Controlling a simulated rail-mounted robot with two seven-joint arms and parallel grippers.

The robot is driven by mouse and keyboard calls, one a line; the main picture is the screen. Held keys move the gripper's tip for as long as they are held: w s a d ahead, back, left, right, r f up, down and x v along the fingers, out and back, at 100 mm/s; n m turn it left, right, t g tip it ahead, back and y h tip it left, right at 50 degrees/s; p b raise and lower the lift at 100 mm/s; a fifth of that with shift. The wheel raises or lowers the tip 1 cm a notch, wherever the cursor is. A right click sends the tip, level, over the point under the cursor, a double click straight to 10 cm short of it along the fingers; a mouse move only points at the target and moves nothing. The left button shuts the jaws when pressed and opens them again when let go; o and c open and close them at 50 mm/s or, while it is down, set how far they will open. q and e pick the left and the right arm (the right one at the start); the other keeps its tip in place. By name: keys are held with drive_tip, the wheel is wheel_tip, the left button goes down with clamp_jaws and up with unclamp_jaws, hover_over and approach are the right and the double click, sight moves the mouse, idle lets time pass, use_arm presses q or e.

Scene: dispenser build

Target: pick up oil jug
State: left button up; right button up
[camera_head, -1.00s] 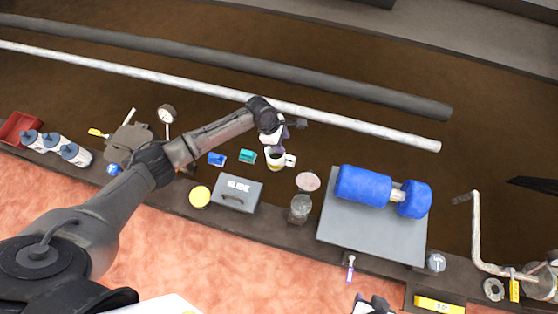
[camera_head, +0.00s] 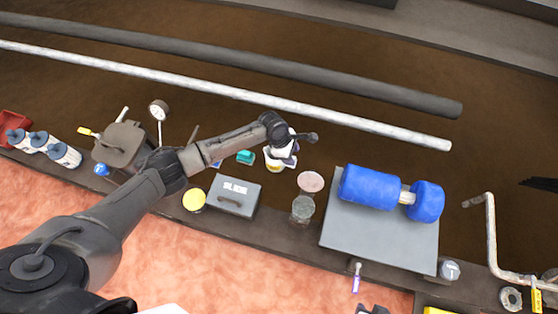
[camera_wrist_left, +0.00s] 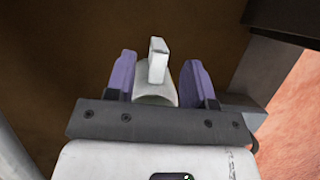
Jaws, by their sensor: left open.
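The oil jug (camera_head: 274,163), a white vessel with a yellow band, stands at the far side of the bench in the head view, partly covered by my left gripper (camera_head: 290,150). In the left wrist view, my left gripper (camera_wrist_left: 158,75) is open, with its two purple fingers on either side of the jug's pale handle (camera_wrist_left: 158,60). The jug's round body (camera_wrist_left: 155,94) shows below the handle. I cannot tell whether the fingers touch it. Part of what seems to be my right gripper (camera_head: 372,309) shows at the bottom edge; its jaws cannot be made out.
A grey box marked SLIDE (camera_head: 233,195), a yellow round lid (camera_head: 194,199) and a glass jar (camera_head: 302,209) stand near the jug. A teal block (camera_head: 245,157) lies left of it. A blue roller (camera_head: 368,187) lies on a grey plate (camera_head: 375,248). Long pipes (camera_head: 350,130) run behind.

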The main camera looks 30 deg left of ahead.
sight(294, 158)
use_arm(q)
drive_tip(key=b+x, duration=0.3)
drive_tip(key=x, duration=0.1)
drive_tip(key=shift+f, duration=0.1)
drive_tip(key=shift+c, duration=0.5)
clamp_jaws()
